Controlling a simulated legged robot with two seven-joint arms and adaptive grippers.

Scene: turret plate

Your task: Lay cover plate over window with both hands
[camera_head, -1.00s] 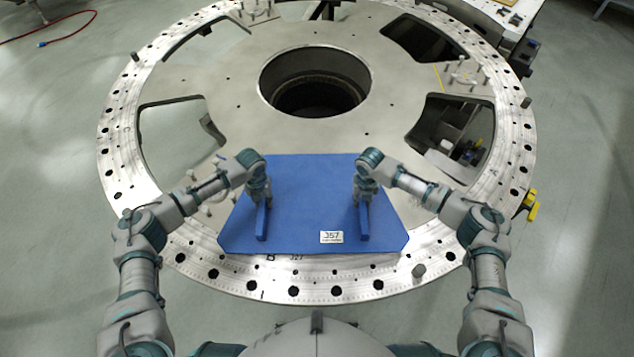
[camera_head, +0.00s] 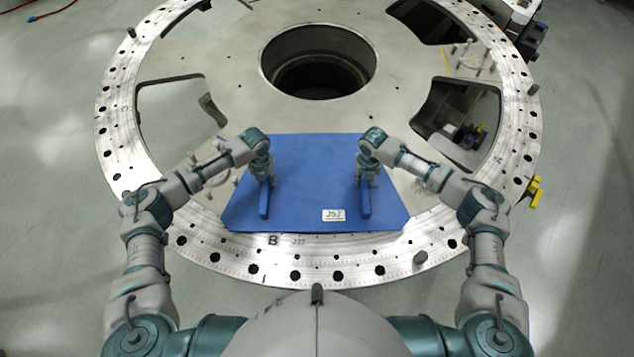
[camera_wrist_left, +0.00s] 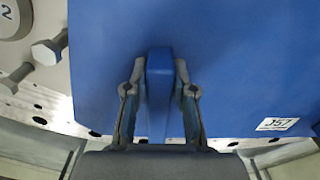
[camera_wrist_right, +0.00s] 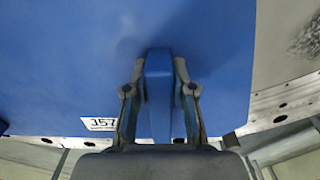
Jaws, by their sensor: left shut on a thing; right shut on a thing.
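The blue cover plate (camera_head: 315,185) with a white J57 label lies over the near part of the round metal turret plate (camera_head: 230,50). Two upright blue handles stand on it. My left gripper (camera_head: 265,180) is shut on the left handle (camera_wrist_left: 159,90). My right gripper (camera_head: 365,180) is shut on the right handle (camera_wrist_right: 158,90). The window under the cover plate is hidden. I cannot tell whether the cover plate rests on the turret plate or is just above it.
Open windows show in the turret plate at left (camera_head: 180,120) and right (camera_head: 455,120), with a large round hole (camera_head: 317,60) in the middle. Bolts and a short peg (camera_head: 420,258) stand up from the plate. A yellow part (camera_head: 535,190) juts out at the right edge.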

